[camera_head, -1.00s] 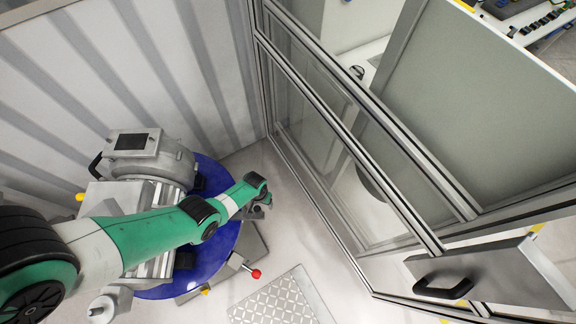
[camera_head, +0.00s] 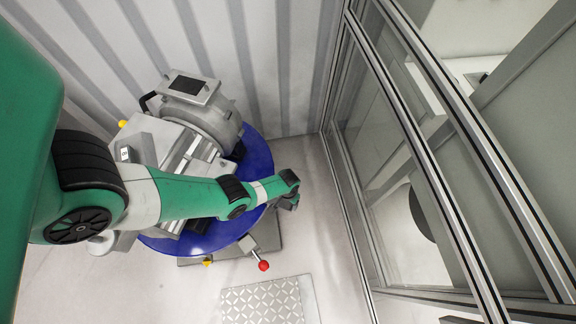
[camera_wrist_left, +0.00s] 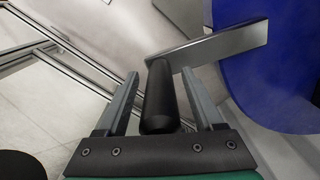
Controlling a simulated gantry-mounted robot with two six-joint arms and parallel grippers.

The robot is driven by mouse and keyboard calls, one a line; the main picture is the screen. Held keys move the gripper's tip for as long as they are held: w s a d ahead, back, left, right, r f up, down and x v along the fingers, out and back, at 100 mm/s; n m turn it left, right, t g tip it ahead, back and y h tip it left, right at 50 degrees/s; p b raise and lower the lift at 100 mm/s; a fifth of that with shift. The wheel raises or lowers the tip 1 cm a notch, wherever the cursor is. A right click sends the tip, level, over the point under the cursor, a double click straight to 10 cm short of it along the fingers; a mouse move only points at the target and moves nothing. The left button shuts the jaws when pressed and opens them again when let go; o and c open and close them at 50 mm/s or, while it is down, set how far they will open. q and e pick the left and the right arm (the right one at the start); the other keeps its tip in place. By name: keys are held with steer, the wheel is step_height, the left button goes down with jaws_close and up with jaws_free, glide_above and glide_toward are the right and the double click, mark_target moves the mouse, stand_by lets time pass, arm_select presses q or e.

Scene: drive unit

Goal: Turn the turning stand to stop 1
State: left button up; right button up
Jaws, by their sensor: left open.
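The turning stand's round blue plate (camera_head: 258,158) carries a grey drive unit (camera_head: 205,120) with a motor. My left arm reaches across it, and my left gripper (camera_head: 291,203) is at the plate's right edge. In the left wrist view, my left gripper (camera_wrist_left: 160,76) is open, with a black handle (camera_wrist_left: 160,100) between its two fingers and a gap visible at its sides. The handle sits on a metal arm (camera_wrist_left: 225,45) that reaches to the blue plate (camera_wrist_left: 275,75). My arm hides part of the drive unit. No stop number is readable. My right gripper is not in view.
A lever with a red knob (camera_head: 263,265) sticks out at the stand's front. A patterned floor plate (camera_head: 262,302) lies in front of it. A corrugated wall (camera_head: 285,60) stands behind, and a framed glass partition (camera_head: 400,150) at the right. The floor between is clear.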

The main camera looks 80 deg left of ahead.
arm_select(q)
steer(key=shift+f, duration=0.55)
steer(key=shift+r, duration=0.1)
jaws_close()
stand_by(0.9)
